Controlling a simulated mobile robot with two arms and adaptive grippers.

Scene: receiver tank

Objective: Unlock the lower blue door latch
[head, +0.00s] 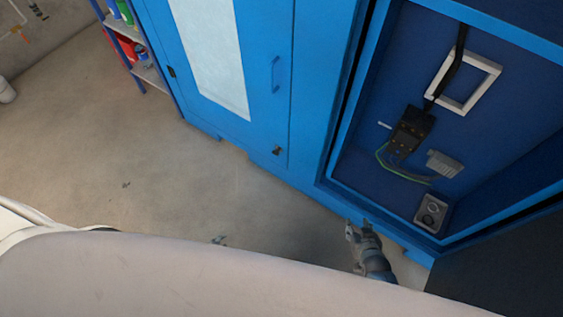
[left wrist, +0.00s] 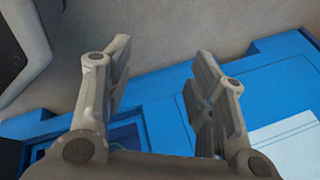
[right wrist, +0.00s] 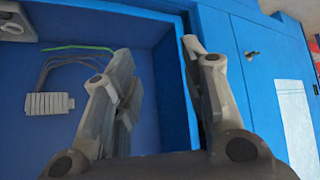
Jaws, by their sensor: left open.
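The lower latch (head: 277,150) is a small dark knob near the bottom right edge of the closed blue door (head: 267,110). It also shows in the right wrist view (right wrist: 252,54). My left gripper's tips (head: 219,241) just show past my own pale body, over the floor and away from the latch. In the left wrist view its fingers (left wrist: 160,85) are apart with nothing between them. My right gripper (head: 360,226) is at the lower front edge of the open compartment, right of and below the latch. Its fingers (right wrist: 165,85) are apart and empty.
The open blue compartment (head: 370,170) holds a black device (head: 411,130) with wires, a white frame (head: 437,78) and a grey box (head: 432,213). A door handle (head: 275,73) is above the latch. A shelf (head: 150,75) stands left. The floor before the door is clear.

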